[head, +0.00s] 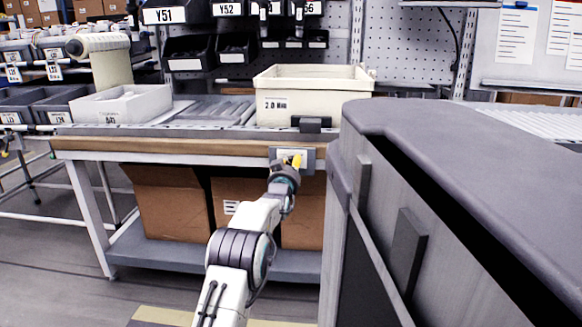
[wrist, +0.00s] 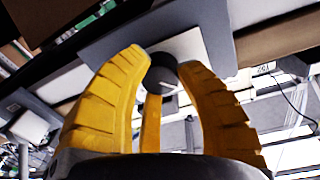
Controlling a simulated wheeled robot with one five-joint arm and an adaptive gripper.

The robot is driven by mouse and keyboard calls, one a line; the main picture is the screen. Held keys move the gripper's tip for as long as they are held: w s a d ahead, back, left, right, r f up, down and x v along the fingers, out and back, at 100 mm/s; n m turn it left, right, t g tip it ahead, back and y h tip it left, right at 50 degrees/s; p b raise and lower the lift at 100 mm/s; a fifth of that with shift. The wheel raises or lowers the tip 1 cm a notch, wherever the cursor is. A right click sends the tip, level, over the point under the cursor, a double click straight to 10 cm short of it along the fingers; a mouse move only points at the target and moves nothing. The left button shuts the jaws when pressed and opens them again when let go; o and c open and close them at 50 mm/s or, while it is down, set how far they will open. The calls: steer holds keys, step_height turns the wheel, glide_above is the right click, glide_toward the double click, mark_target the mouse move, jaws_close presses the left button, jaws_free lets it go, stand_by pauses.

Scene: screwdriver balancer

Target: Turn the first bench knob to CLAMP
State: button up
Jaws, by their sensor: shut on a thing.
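The bench knob (wrist: 162,72) is a dark round knob with a light pointer line, on a pale label plate (wrist: 190,47) fixed to a grey panel. In the head view the grey panel (head: 309,166) sits on the bench's front edge, and the knob itself is mostly hidden by my gripper. My gripper (wrist: 163,75) has yellow ribbed fingers closed around the knob. In the head view my gripper (head: 297,160) reaches up to the panel. The CLAMP lettering cannot be read in either view.
A cream bin (head: 312,102) stands on the bench (head: 160,146) above the panel, with a white tray (head: 120,104) to the left. Cardboard boxes (head: 172,212) sit on the shelf below. A large grey cabinet (head: 470,170) is close on the right of my arm.

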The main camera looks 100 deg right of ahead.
steer(key=shift+w+r, duration=0.1)
steer(key=shift+r, duration=0.05)
steer(key=o, duration=1.2)
steer(key=shift+a, duration=0.1)
steer(key=v, duration=1.1)
steer(key=shift+w+a+f, duration=0.2)
steer(key=shift+a+f, duration=0.05)
steer(key=shift+a, duration=0.05)
stand_by(0.3)
